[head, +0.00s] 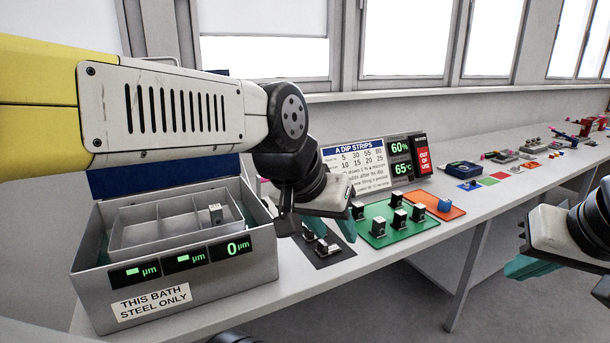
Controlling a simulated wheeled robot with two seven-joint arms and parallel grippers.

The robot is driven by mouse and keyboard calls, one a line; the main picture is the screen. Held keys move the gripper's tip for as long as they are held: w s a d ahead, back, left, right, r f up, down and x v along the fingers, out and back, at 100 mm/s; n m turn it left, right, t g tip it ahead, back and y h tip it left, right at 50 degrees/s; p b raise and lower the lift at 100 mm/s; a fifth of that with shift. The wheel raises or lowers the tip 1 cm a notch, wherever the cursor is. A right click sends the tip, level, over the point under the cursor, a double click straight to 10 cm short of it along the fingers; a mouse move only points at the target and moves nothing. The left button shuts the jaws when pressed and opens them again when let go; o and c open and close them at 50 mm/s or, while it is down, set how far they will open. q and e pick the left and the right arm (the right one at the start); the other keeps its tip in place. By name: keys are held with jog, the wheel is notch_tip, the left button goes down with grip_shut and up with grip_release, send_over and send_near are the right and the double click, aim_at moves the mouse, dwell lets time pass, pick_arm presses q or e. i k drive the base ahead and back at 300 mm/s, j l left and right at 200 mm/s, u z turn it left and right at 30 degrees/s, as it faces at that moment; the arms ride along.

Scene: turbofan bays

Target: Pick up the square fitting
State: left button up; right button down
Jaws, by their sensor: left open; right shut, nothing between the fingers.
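Several small metal block fittings stand on the green mat (384,241); one block fitting (378,226) is at its front. Smaller fittings (326,247) lie on the dark mat (330,260). I cannot tell for sure which piece is the square fitting. My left gripper (332,231) is open, with teal fingertips pointing down over the dark mat, beside the green mat's left edge. The gripper hides part of the dark mat. My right gripper (527,267) is shut and empty at the right, out past the bench's front edge.
An orange mat (455,212) holds a blue piece (445,204). A dip-strip sign (353,164) stands behind.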

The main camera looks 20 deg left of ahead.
aim_at(215, 211)
jog(key=u, duration=1.85)
